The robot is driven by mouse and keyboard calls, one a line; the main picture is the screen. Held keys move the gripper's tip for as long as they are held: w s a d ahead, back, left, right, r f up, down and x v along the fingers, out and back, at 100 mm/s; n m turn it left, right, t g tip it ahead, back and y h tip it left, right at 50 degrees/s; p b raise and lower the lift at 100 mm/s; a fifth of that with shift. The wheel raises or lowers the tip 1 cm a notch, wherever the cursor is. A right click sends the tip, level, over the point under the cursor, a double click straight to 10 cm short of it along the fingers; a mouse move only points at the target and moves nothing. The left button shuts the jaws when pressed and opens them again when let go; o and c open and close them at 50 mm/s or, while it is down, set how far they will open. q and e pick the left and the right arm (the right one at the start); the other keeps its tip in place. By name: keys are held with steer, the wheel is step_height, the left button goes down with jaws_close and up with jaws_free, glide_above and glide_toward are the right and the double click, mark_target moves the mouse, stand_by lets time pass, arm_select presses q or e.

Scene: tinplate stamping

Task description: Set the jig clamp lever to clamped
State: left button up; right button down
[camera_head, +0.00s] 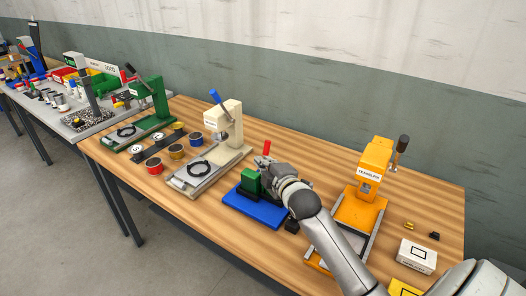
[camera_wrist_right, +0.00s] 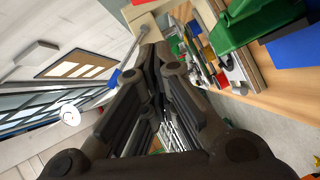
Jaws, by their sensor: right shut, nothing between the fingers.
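The jig has a blue base (camera_head: 254,208) and a green block (camera_head: 250,181) on the wooden table. Its red lever handle (camera_head: 267,147) stands upright just behind my right gripper (camera_head: 263,164). My right gripper is shut and empty, above the jig and close beside the lever. I cannot tell whether it touches the lever. In the right wrist view the shut fingers (camera_wrist_right: 155,62) point away, with the green block (camera_wrist_right: 240,24) and blue base (camera_wrist_right: 296,48) at upper right. The lever's lower part is hidden by the gripper. My left gripper is not in view.
A beige press (camera_head: 229,122) with a blue handle stands left of the jig, and an orange press (camera_head: 372,170) stands to its right. A green press (camera_head: 150,100) is farther left. Several coloured tins (camera_head: 176,152) sit between presses. A white box (camera_head: 417,256) lies at right.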

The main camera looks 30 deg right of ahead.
mark_target(264, 151)
steer(key=x, duration=0.5)
steer(key=shift+p, duration=0.4)
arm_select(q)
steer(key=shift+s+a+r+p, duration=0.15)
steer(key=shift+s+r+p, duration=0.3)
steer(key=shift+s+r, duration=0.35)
arm_select(e)
steer(key=shift+w+d+f, duration=0.3)
steer(key=shift+w+d, duration=0.2)
steer(key=shift+d, duration=0.3)
steer(key=shift+w+d+f, duration=0.35)
steer(key=shift+w+d, duration=0.15)
steer(key=shift+d, duration=0.25)
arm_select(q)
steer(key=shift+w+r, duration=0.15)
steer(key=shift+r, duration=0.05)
arm_select(e)
steer(key=shift+d+r, duration=0.1)
steer(key=shift+d, duration=0.1)
arm_select(q)
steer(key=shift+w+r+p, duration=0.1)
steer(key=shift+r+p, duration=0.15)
steer(key=shift+p, duration=0.1)
arm_select(e)
steer(key=shift+w+d, duration=0.1)
